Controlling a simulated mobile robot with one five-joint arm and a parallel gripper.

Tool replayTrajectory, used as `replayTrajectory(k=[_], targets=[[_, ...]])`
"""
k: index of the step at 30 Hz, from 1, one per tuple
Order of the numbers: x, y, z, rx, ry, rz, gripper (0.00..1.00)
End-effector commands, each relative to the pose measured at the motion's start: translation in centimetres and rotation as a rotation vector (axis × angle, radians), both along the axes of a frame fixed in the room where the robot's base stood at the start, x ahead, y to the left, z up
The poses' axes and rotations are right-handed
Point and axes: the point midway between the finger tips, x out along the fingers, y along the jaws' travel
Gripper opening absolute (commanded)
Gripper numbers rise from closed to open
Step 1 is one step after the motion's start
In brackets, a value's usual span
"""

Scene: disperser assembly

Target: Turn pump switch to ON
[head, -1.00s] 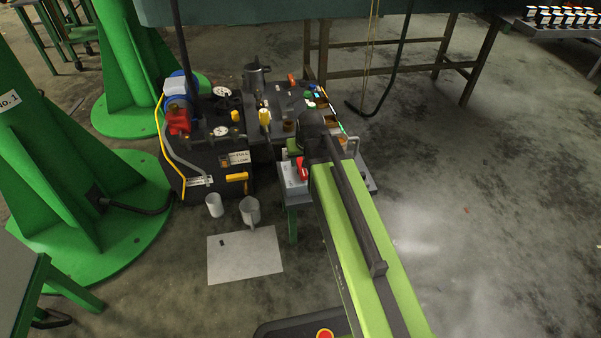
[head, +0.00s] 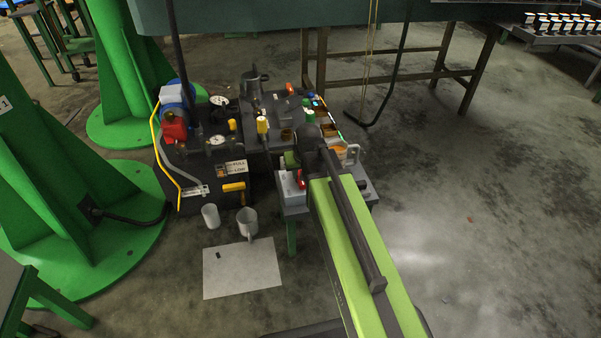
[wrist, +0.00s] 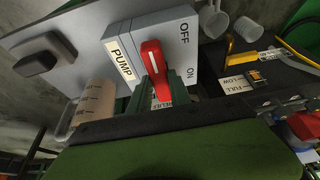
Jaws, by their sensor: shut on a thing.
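The pump switch is a light grey box (wrist: 185,42) with PUMP, OFF and ON labels, filling the upper middle of the wrist view. Its red lever (wrist: 152,56) stands out from the face. My gripper (wrist: 160,84) is shut on the red lever, with its dark green fingers on either side of it. The lever's lower part and its pivot are partly hidden by the fingers, so its exact position between OFF and ON is hard to judge. In the head view, the box (head: 291,189) and lever (head: 301,179) show just left of my arm.
A beige graduated cup (wrist: 94,101) stands close to the gripper in the wrist view. In the head view, the pump unit with gauges (head: 217,141) and a yellow handle (head: 234,187) is left of the switch. Two cups stand by a white sheet (head: 242,270). Floor at right is clear.

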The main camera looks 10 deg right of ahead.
Motion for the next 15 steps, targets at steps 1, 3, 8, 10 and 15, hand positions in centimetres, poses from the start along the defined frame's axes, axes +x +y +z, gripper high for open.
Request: replayTrajectory(k=[1, 3, 8, 10, 15], targets=[[-0.03, -0.01, -0.01, -0.001, 0.0, 0.0, 0.0], [-0.03, 0.01, -0.01, 0.0, 0.0, -0.004, 0.0], [-0.03, 0.1, -0.02, 0.0, 0.001, -0.036, 0.0], [-0.03, 0.13, -0.02, 0.0, 0.001, -0.064, 0.0], [0.0, 0.22, -0.02, -0.001, 0.001, -0.173, 0.0]])
